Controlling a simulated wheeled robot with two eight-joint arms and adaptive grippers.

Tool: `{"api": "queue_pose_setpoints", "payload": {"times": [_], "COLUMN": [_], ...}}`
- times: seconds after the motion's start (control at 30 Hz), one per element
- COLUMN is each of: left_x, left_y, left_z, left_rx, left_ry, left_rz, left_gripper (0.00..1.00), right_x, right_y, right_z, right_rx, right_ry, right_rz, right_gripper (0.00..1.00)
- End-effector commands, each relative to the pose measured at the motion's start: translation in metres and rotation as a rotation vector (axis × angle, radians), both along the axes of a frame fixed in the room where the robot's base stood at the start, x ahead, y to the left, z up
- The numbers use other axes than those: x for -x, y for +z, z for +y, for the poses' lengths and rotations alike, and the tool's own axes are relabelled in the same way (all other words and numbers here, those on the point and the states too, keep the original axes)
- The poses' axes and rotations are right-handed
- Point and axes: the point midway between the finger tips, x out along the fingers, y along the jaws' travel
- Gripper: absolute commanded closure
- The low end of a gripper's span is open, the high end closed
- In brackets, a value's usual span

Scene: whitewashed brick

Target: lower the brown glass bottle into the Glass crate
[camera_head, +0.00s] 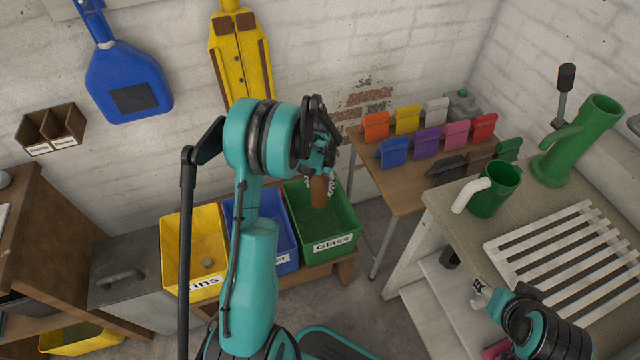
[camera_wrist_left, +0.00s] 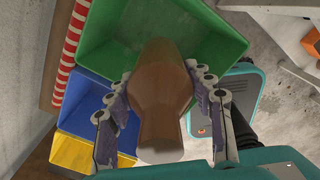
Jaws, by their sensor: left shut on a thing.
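The brown glass bottle (camera_head: 319,194) is held by my left gripper (camera_head: 318,180), with its fingers on both sides of it. In the left wrist view the bottle (camera_wrist_left: 163,95) lies between the two fingers, its narrower end nearest the camera. The green Glass crate (camera_head: 335,242), labelled "Glass", is under the bottle, and its green walls show in the left wrist view (camera_wrist_left: 215,40). The bottle's lower end is over the crate's opening; how deep it reaches I cannot tell. My right gripper (camera_head: 481,288) is near the bench front, seemingly empty; its jaw opening is unclear.
A blue crate (camera_head: 286,262) and a yellow crate (camera_head: 196,282) stand left of the green one. A small table (camera_head: 400,198) with several coloured items is behind to the right. The bench (camera_head: 450,213) at right holds a green jug (camera_head: 494,192) and slatted rack (camera_head: 560,255).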

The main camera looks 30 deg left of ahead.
Motion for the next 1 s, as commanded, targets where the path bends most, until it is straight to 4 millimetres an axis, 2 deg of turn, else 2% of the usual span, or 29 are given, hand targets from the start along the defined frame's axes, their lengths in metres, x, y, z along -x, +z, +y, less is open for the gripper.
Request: {"api": "queue_pose_setpoints", "payload": {"times": [0.4, 1.0], "left_x": [0.0, 0.0], "left_y": [-0.024, -0.055], "left_z": [0.0, 0.0], "left_rx": [0.0, 0.0], "left_ry": [0.0, 0.0], "left_rz": [0.0, 0.0], "left_gripper": [0.88, 0.88], "right_x": [0.0, 0.0], "right_y": [-0.02, -0.039], "right_z": [0.0, 0.0], "right_rx": [0.0, 0.0], "right_ry": [0.0, 0.0], "right_rz": [0.0, 0.0], "right_gripper": [0.51, 0.51]}}
